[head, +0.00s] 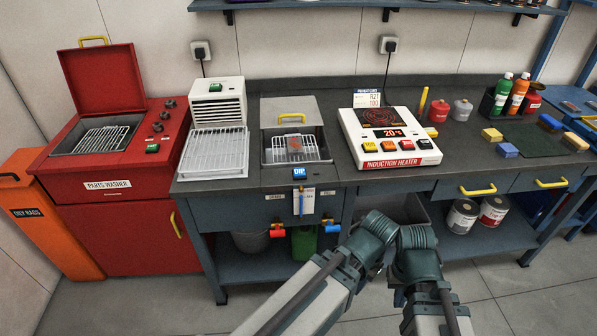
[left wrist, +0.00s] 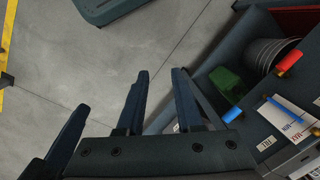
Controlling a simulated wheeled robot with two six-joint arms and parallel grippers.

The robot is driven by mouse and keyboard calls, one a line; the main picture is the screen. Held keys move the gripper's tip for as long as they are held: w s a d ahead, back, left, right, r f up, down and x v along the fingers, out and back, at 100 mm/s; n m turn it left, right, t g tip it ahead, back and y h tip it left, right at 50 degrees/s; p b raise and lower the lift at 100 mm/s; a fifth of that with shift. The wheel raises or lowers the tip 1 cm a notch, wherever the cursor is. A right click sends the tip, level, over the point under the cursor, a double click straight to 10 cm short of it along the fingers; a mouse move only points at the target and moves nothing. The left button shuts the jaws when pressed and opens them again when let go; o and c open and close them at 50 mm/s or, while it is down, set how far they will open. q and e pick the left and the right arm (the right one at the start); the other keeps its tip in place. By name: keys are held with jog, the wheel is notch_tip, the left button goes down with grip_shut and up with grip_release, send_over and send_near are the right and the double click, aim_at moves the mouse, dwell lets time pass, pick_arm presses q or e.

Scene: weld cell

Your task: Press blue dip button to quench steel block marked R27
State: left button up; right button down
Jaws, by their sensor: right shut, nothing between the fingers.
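The blue DIP button (head: 299,174) is on the front of the quench tank (head: 268,150), under its open lid (head: 290,112). A small block (head: 294,144) with a reddish top sits on the tank's wire rack; its marking is too small to read. My right gripper (head: 399,298) is low in front of the bench, mostly hidden by my arm links, shut and empty, apart from the button. My left gripper (left wrist: 160,105) shows in the left wrist view with a gap between its fingers, over the floor beside the bench. Neither gripper touches the button or block.
The induction heater (head: 390,140) stands right of the tank, showing 20°, with a card reading R27. A wire tray (head: 214,152) and red parts washer (head: 110,155) are left. Red and blue valve handles (head: 304,232) hang below the bench front. The floor in front is clear.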

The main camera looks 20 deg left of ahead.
pick_arm(q)
grip_shut()
dwell(1.2)
